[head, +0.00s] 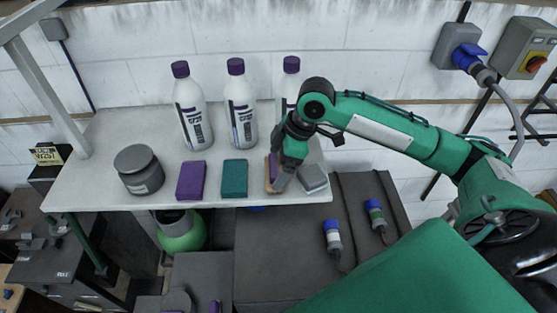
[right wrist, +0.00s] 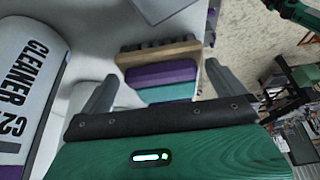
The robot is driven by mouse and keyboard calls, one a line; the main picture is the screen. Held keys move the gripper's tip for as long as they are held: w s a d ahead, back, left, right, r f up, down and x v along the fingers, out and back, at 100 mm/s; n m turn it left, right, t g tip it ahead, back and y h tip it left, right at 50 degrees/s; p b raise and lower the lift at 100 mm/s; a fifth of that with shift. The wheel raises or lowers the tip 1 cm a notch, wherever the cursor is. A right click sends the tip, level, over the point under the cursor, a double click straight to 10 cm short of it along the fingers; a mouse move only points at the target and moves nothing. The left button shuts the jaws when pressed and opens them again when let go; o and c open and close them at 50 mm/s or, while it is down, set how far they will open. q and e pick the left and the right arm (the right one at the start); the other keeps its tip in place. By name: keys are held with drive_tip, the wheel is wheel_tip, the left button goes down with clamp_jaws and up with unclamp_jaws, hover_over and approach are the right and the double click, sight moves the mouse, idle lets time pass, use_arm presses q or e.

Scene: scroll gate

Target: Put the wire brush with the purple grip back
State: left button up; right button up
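The wire brush (head: 268,178) has a wooden body and a purple grip and is near the front edge of the white table. My right gripper is partly over it and hides some of it. In the right wrist view the brush (right wrist: 158,54) shows its wooden body, dark bristles and purple part beyond my fingers. My right gripper (head: 281,178) points down at the brush. In the right wrist view its two fingers (right wrist: 160,84) are spread wide, with the brush showing across the gap. I cannot tell whether they touch it. My left gripper is not in view.
On the table (head: 90,190) are a purple block (head: 191,180), a teal block (head: 235,178), a grey block (head: 313,178) and a grey jar (head: 139,170). Three white bottles with purple caps, one of them here (head: 240,110), stand behind. Dark cases (head: 285,250) are below.

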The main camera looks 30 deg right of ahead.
drive_tip(key=shift+d+r+b, duration=0.1)
drive_tip(key=shift+r+b, duration=0.2)
drive_tip(key=shift+r, duration=0.1)
drive_tip(key=b+v, duration=0.4)
drive_tip(key=v, duration=0.7)
drive_tip(key=shift+r, duration=0.25)
drive_tip(key=shift+s, duration=0.1)
